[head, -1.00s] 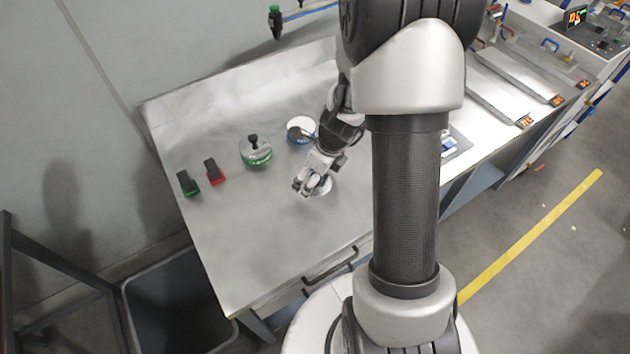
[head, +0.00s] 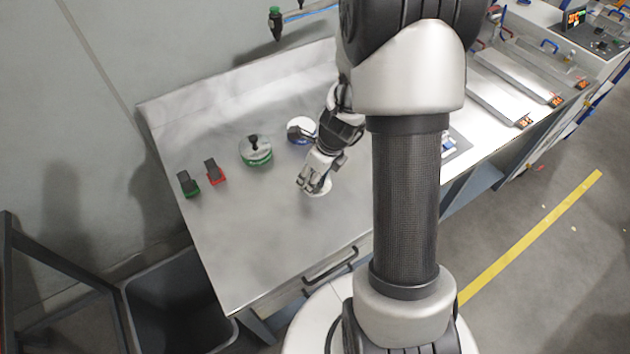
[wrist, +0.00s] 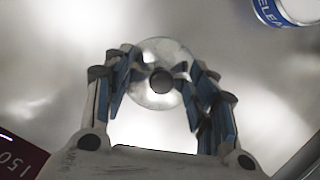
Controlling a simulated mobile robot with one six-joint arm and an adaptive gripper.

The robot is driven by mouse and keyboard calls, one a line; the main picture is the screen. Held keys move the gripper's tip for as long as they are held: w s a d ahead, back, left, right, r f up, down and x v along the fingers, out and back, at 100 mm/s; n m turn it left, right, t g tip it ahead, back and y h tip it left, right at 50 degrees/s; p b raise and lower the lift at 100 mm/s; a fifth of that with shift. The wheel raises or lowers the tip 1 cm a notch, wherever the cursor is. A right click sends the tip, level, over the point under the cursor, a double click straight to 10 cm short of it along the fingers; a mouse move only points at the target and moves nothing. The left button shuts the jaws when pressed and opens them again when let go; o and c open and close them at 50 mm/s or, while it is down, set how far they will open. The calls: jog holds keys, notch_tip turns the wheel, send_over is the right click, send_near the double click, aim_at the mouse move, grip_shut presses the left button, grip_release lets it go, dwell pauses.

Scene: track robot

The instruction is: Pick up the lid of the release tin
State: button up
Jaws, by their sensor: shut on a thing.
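The lid, a pale round disc (head: 322,190) with a dark knob, is under my gripper (head: 308,186) above the steel bench. In the wrist view the lid (wrist: 158,52) lies between the fingers of my gripper (wrist: 163,84), with the knob in the middle. My gripper is shut on the lid; the exact finger contact is hard to see. Whether the lid touches the bench cannot be told. The release tin (head: 301,138), white and blue, stands behind my gripper. It also shows in the wrist view (wrist: 290,14), partly cut off at the top right corner.
A green-labelled tin (head: 257,158) with a dark knob stands left of the release tin. A red-based block (head: 214,171) and a green-based block (head: 188,184) stand further left. The front left of the bench (head: 245,255) is clear. A dark bin (head: 180,305) stands below.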

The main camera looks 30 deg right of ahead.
jog(key=shift+s+f, duration=0.25)
